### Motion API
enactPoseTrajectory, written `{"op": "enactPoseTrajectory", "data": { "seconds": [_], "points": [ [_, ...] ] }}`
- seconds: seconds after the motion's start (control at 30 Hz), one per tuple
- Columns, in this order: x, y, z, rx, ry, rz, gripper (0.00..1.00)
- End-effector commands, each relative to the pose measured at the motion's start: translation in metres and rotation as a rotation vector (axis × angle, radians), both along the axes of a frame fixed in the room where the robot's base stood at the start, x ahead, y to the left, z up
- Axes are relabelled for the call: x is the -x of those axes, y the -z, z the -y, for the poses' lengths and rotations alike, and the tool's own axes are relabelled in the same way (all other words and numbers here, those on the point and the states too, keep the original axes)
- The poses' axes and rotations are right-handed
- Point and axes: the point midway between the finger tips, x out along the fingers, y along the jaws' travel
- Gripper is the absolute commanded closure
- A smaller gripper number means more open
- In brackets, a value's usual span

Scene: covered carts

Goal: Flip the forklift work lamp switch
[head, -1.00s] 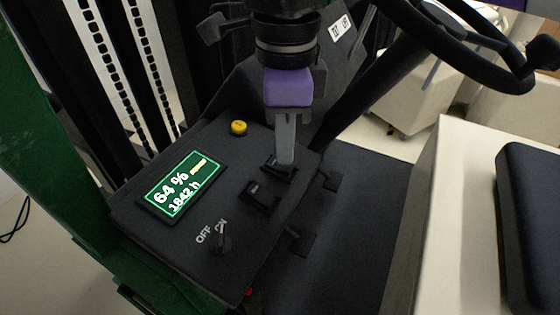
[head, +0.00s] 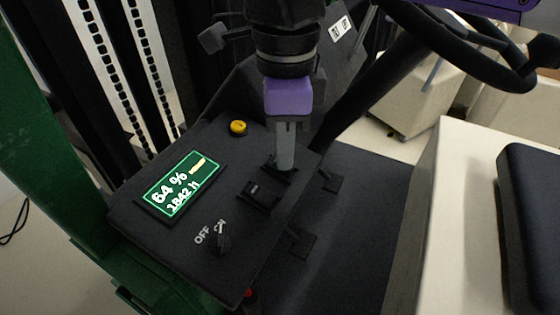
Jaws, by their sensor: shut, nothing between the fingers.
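The forklift's black dash panel (head: 165,236) carries two black rocker switches. The nearer rocker switch (head: 258,194) is in clear view, with a small pale mark on it. The farther rocker switch (head: 270,163) is partly hidden behind my gripper. My gripper (head: 285,167) points down with its grey fingers shut and empty. The fingertips are at the farther switch; I cannot tell whether they touch it. Which switch is for the work lamp cannot be read, and no lamp shows.
A lit green display (head: 178,188) reads 64 % and 1842 h. A yellow button (head: 238,128) and an OFF/ON key knob (head: 221,241) sit on the same panel. The steering wheel (head: 470,50) is at upper right. The black seat (head: 530,220) is at right.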

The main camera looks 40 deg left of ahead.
Motion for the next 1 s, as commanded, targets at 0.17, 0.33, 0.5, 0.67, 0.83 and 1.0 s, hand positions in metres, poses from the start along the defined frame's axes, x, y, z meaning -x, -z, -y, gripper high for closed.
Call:
{"op": "enactPoseTrajectory", "data": {
  "seconds": [0.17, 0.33, 0.5, 0.67, 0.83, 1.0],
  "points": [
    [0.000, 0.002, 0.000, 0.001, -0.001, -0.001, 1.00],
    [0.000, -0.007, 0.000, 0.001, -0.001, -0.001, 1.00],
    [0.000, -0.020, 0.000, 0.001, 0.000, -0.001, 1.00],
    [0.000, -0.032, 0.000, 0.001, 0.000, -0.001, 1.00],
    [0.000, -0.045, 0.000, 0.001, 0.000, 0.000, 1.00],
    [0.000, -0.057, 0.000, 0.001, 0.000, 0.000, 1.00]
  ]
}}
